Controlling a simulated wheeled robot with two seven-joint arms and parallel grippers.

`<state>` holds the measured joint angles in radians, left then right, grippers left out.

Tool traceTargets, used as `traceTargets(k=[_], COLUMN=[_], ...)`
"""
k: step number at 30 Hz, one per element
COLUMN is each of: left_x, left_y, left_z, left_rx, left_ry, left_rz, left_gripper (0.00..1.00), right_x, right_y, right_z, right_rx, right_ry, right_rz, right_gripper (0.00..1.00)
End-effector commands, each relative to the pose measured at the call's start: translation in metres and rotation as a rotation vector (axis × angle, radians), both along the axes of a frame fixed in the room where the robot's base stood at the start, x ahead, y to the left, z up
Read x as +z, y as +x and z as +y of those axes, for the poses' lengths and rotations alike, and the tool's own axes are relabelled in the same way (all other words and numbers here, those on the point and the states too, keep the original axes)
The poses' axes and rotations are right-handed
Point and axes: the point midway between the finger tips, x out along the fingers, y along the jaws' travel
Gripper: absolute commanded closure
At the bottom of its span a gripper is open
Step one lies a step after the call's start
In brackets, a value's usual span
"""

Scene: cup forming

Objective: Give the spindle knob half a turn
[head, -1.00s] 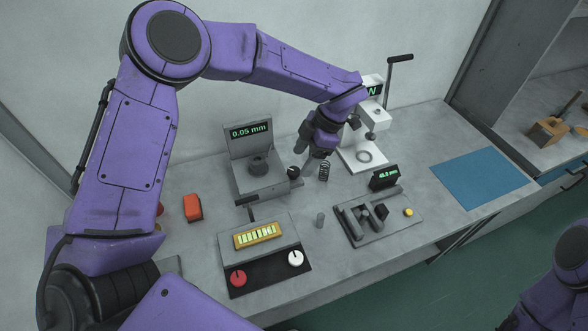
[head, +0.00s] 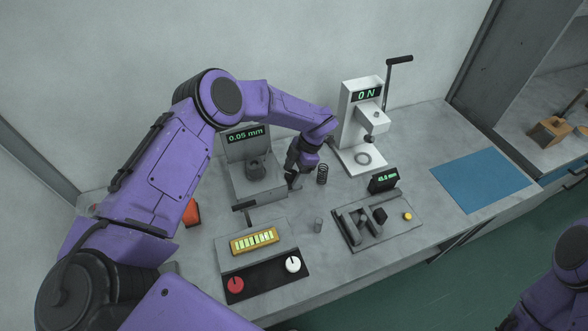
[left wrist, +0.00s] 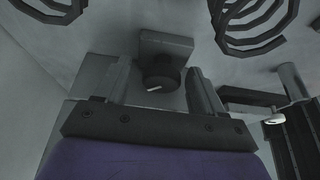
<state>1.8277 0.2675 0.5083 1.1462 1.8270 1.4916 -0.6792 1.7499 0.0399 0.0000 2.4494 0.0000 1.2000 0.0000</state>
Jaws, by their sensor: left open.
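The spindle knob is a dark round knob (left wrist: 160,80) with a short white mark on its face. It shows in the left wrist view in front of a grey block (left wrist: 165,45). In the head view it belongs at the right side of the grey device with the 0.05 mm display (head: 246,134), where my gripper mostly hides it. My left gripper (head: 292,178) is open at that side of the device. In the left wrist view its two fingers (left wrist: 160,68) stand on either side of the knob, with gaps visible, so it is not gripped.
A coil spring (head: 322,174) stands just right of my left gripper. A white press (head: 359,115) reading 0 N stands behind it. A fixture (head: 375,220) with a small display and a control box with red and white knobs (head: 265,270) lie nearer. A blue mat (head: 480,180) is clear.

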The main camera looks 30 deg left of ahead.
Motion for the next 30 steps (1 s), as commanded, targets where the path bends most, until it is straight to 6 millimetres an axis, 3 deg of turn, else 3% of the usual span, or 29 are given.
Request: traceTargets(k=[5, 11, 19, 24, 30], left_x=[0.0, 0.0, -0.004, -0.008, -0.001], left_y=[0.0, 0.0, 0.0, 0.001, 0.0], left_z=[0.0, 0.0, 0.0, 0.001, 0.001], left_rx=[0.0, 0.0, 0.021, 0.197, 0.274], left_ry=[-0.001, -0.001, -0.002, -0.003, -0.001], left_rz=[-0.001, 0.001, -0.001, -0.002, 0.001], left_gripper=[0.31, 0.87, 0.87, 0.87, 0.87], right_x=[0.0, 0.0, -0.006, -0.032, -0.033], right_y=[0.0, 0.0, 0.0, 0.0, -0.001], right_z=[0.0, 0.0, 0.0, 0.0, 0.0], right_rx=[0.0, 0.0, 0.0, 0.0, 0.0], right_ry=[0.0, 0.001, 0.0, 0.001, 0.001], right_rz=[0.0, 0.001, 0.0, 0.001, 0.001], right_gripper=[0.54, 0.54, 0.54, 0.54, 0.54])
